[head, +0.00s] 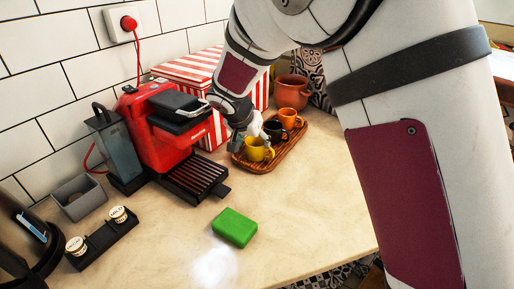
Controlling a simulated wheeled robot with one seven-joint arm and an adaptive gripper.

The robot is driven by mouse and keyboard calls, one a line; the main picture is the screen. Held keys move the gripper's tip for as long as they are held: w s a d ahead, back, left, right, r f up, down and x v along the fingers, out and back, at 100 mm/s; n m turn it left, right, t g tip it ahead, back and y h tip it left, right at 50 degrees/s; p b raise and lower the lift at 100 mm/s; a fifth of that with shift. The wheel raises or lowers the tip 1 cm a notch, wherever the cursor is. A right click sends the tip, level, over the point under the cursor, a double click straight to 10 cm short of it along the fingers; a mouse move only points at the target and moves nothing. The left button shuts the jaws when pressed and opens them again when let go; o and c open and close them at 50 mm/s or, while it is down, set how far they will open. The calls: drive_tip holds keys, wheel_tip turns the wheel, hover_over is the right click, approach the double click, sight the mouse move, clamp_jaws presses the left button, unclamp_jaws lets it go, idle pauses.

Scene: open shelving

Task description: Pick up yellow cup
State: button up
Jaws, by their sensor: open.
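The yellow cup (255,150) stands upright at the near end of a wooden tray (263,166), on the counter beside the coffee machine. My gripper (249,141) is small in the head view, right at the yellow cup's rim on its far left side. It is open. Whether a finger reaches inside the cup or touches it is too small to tell. A black cup (275,131) and an orange cup (290,118) stand behind the yellow cup on the same tray.
A red coffee machine (160,135) with a dark drip tray (195,180) stands left of the tray. A red-striped box (190,68) and a terracotta pot (292,92) are behind. A green block (234,227) lies in front. The counter right of it is clear.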

drive_tip(key=x, duration=0.4)
drive_tip(key=shift+f, duration=0.2)
drive_tip(key=shift+c, duration=0.4)
drive_tip(key=c, duration=0.8)
drive_tip(key=shift+r, duration=0.1)
